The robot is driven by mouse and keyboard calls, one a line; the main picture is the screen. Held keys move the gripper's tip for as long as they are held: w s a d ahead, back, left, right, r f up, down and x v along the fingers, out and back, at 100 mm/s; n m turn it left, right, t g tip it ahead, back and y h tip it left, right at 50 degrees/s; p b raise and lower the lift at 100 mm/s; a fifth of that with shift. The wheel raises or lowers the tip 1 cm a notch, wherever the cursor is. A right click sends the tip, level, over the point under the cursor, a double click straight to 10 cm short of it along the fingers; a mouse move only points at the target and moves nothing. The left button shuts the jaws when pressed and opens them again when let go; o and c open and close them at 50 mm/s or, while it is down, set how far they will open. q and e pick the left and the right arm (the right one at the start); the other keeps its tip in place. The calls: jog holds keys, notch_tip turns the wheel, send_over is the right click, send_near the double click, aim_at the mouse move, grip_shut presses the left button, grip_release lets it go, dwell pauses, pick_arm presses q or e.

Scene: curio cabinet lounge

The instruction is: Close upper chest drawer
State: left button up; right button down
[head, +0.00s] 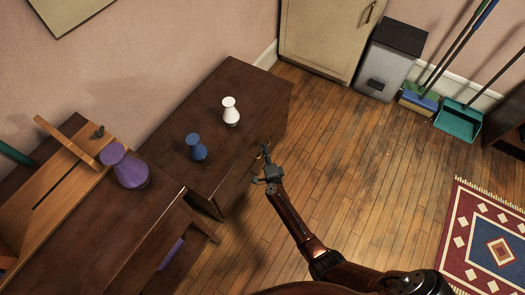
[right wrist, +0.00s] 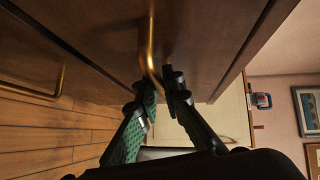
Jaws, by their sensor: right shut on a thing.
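The dark wood chest (head: 225,95) stands against the wall in the head view, its front facing the floor. My right gripper (head: 266,166) is at the chest's front, near its top edge. In the right wrist view, the fingers of the right gripper (right wrist: 163,85) are shut on the brass handle (right wrist: 151,45) of the upper drawer (right wrist: 205,35). The lower drawer's brass handle (right wrist: 35,92) shows at the left there. The upper drawer seems about flush with the chest, but a small gap cannot be ruled out. My left gripper is out of view.
A white vase (head: 231,112) and a blue vase (head: 197,148) stand on the chest. A purple vase (head: 127,168) stands on the neighbouring dark cabinet (head: 120,225). A grey bin (head: 385,68) and cleaning tools stand at the back. The wooden floor (head: 340,150) before the chest is clear.

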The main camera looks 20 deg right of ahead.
jog(key=c, duration=2)
grip_release()
jog(key=shift+w+a+r, duration=0.1)
jog(key=shift+w+a, duration=0.05)
jog(key=shift+a, duration=0.05)
jog(key=shift+c, duration=0.2)
jog(key=shift+s, duration=0.55)
jog(key=f+v, duration=0.1)
jog(key=v, duration=0.5)
jog(key=shift+s+r, duration=0.2)
jog(key=shift+r, duration=0.3)
jog(key=shift+a, duration=0.1)
